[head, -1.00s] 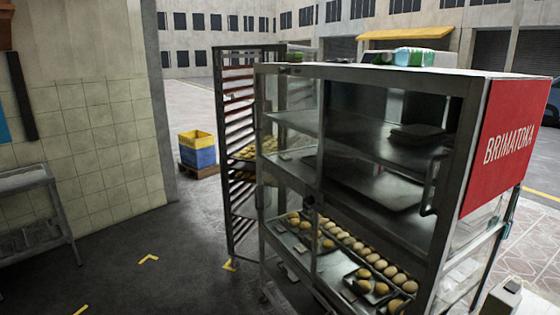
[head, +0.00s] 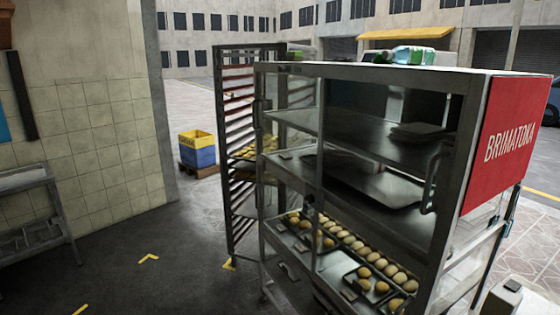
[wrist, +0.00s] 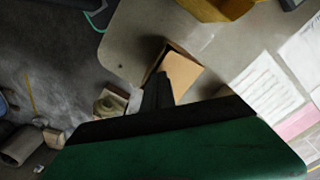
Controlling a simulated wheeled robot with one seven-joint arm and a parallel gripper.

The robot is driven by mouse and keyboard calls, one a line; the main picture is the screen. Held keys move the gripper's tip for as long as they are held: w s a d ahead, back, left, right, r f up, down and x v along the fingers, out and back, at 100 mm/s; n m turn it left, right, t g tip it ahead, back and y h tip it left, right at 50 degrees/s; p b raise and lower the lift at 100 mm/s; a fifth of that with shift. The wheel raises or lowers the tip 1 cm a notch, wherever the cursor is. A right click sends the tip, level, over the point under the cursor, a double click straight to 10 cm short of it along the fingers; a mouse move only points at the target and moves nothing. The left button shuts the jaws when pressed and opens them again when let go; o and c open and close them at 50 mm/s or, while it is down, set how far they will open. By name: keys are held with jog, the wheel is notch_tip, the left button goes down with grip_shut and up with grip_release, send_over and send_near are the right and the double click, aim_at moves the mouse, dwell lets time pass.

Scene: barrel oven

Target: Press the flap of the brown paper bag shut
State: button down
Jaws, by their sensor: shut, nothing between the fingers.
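A brown paper bag (wrist: 181,74) appears in the wrist view as a tan, box-like shape on a pale surface, just above and to the right of my fingers. Its lower left part is partly hidden behind them, and I cannot tell how its flap lies. My gripper (wrist: 158,88) has its dark fingers together, with nothing seen between them. The fingertips overlap the bag's edge in the picture; I cannot tell whether they touch it. Neither the bag nor my gripper shows in the head view.
In the wrist view, printed papers (wrist: 272,82) lie at right and a small tan item (wrist: 110,103) sits left of my fingers.

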jog(key=shift+f+b, duration=0.75)
jog(key=shift+f, duration=0.6)
jog(key=shift+r, duration=0.1)
notch_tip(320, 180, up, 9)
jog(key=p, duration=0.6)
jog(key=shift+p, duration=0.35)
